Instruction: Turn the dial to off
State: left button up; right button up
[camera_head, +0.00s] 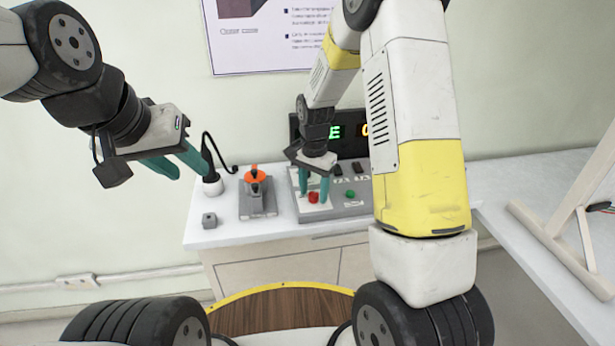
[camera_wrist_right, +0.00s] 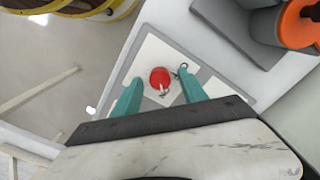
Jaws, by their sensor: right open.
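A red round knob (camera_head: 313,198) sits on a pale plate of the grey control panel (camera_head: 345,209). My right gripper (camera_head: 313,190) is open above the panel, its teal fingers on either side of the red knob in the picture. In the right wrist view the red knob (camera_wrist_right: 160,77) shows between the open fingertips (camera_wrist_right: 159,84); I cannot tell whether they touch it. I cannot tell for certain which one is the dial. My left gripper (camera_head: 192,176) is open and empty, in the air at the left.
A green button (camera_head: 350,194) is on the panel, right of the red knob. A dark display (camera_head: 350,130) with lit characters stands behind, partly hidden by my right arm.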

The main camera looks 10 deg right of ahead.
grip_shut()
jog(key=shift+n, duration=0.4)
jog(key=n, duration=0.3)
jog(key=shift+n, duration=0.4)
jog(key=n, duration=0.4)
jog(key=shift+n, duration=0.3)
jog(key=n, duration=0.4)
jog(key=shift+n, duration=2.2)
